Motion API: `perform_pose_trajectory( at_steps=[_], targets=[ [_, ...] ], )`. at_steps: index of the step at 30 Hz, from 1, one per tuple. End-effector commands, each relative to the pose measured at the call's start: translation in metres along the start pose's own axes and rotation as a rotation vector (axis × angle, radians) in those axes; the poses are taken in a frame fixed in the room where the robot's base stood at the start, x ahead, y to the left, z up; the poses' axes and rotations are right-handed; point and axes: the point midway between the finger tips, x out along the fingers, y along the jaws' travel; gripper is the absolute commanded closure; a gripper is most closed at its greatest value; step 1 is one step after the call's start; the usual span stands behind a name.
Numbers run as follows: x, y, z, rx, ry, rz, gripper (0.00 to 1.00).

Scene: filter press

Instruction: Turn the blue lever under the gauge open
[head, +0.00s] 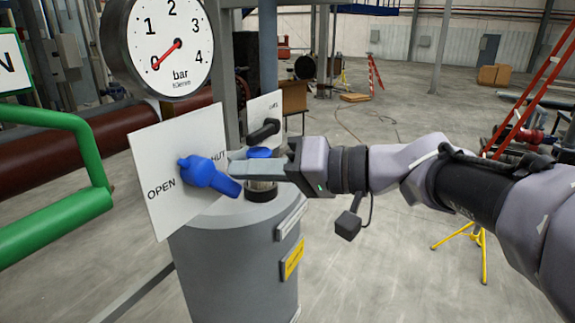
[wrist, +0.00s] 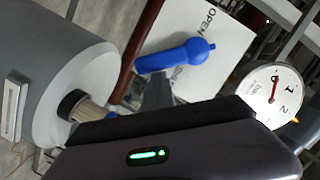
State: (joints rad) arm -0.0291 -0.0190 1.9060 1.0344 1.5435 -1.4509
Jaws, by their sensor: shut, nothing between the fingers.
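The blue lever (head: 209,175) is mounted on a white plate (head: 160,150) marked OPEN at left and SHUT at right. Its arm slopes down to the right from the hub. The lever also shows in the wrist view (wrist: 175,55), in front of the plate (wrist: 225,25). The gauge (head: 172,48) is above the plate, its red needle near 0 bar; it shows at the right of the wrist view (wrist: 272,95). My gripper (head: 232,162) is shut and empty, its fingertips just right of the lever. I cannot tell whether they touch it.
A green pipe frame (head: 85,150) is at the left.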

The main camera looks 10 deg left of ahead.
Motion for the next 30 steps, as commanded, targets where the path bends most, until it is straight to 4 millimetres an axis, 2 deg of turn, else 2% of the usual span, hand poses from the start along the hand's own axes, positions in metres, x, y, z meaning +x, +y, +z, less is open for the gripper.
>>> perform_pose_trajectory(
  at_steps=[14,21,30],
  targets=[
    [0.003,0.01,0.012,0.153,-0.001,-0.038,1.0],
    [0.006,0.018,0.024,0.363,-0.001,-0.09,1.0],
    [0.01,0.018,0.04,0.641,-0.002,-0.16,1.0]
  ],
)
